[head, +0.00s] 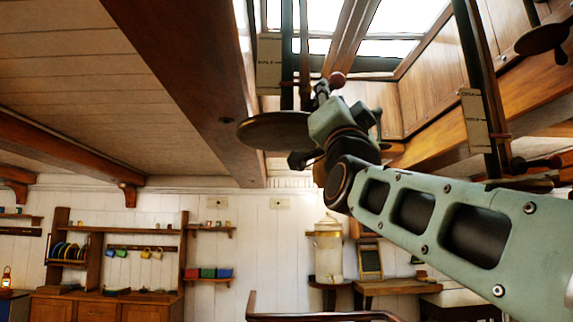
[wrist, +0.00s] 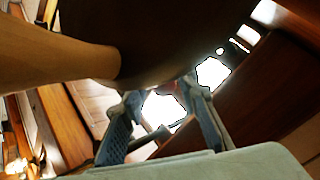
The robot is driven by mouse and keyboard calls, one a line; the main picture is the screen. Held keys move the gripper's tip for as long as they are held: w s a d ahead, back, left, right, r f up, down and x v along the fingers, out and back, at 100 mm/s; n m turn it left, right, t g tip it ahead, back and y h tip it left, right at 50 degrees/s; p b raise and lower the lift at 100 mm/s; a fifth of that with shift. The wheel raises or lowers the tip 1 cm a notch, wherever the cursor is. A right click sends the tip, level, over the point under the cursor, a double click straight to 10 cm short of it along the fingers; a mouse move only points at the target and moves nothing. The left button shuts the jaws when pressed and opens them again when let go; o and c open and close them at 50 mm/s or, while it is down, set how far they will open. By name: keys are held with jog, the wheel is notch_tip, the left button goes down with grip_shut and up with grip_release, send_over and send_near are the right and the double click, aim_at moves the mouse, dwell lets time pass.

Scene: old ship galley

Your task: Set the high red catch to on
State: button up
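A red ball knob (head: 337,79) shows at the end of a short lever beside a hanging dark rod under the skylight. My gripper (head: 322,92) is raised right at this knob in the head view. In the wrist view my gripper's two fingers (wrist: 160,95) stand apart, with a small reddish patch between their tips; I cannot tell whether they touch it. A large dark round disc (wrist: 150,35) hides part of the space above the fingertips. I cannot read either catch's setting.
The dark disc (head: 275,131) hangs just left of my gripper. A heavy ceiling beam (head: 190,70) runs to its left. A labelled plate (head: 268,62) hangs by the left rod, another (head: 474,120) by the right rod. A dresser (head: 105,306) stands far below left.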

jog(key=v, duration=0.8)
jog(key=shift+s, duration=0.3)
jog(key=shift+o, duration=0.7)
jog(key=shift+d+f, duration=0.1)
